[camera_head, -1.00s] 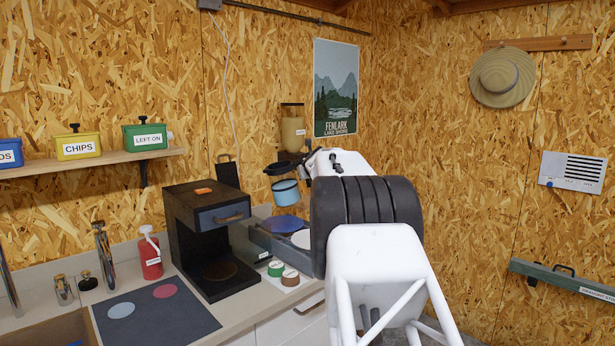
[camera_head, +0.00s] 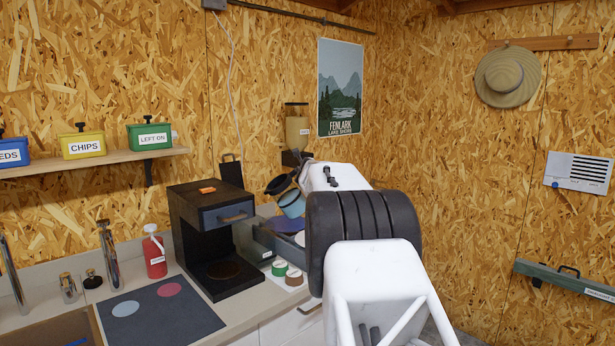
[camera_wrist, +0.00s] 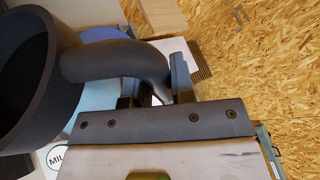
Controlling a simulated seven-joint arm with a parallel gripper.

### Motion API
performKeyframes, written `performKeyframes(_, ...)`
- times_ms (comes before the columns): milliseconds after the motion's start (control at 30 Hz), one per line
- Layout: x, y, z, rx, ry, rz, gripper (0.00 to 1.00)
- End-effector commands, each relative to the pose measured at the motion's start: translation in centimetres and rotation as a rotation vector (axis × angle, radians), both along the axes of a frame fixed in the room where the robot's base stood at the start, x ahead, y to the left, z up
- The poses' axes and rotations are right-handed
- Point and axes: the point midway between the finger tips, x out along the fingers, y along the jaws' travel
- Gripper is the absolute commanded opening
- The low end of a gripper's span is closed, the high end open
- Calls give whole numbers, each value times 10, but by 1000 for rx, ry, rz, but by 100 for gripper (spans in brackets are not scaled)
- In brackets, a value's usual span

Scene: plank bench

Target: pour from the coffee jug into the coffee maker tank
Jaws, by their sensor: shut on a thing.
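The coffee jug (camera_head: 292,204) has a light blue body and a dark collar, and is tilted with its mouth toward the left. In the wrist view its dark rim (camera_wrist: 48,85) fills the left side. My gripper (camera_wrist: 153,88) is shut on the jug's dark curved handle (camera_wrist: 115,61); in the head view my arm mostly hides the gripper. The black coffee maker (camera_head: 190,228) stands on the counter, left of and below the jug. A grey translucent box at its right side (camera_head: 245,238) may be the tank; its opening is hidden. I see no liquid stream.
A red bottle (camera_head: 155,256) and dark mat (camera_head: 160,312) are left of the maker. A shelf (camera_head: 95,163) hangs at left.

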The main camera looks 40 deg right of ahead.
Motion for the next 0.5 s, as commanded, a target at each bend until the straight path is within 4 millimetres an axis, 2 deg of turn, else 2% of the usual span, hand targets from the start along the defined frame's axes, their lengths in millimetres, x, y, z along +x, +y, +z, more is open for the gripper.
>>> performKeyframes(500, 5, 10, -24, -94, 37, 1, 0)
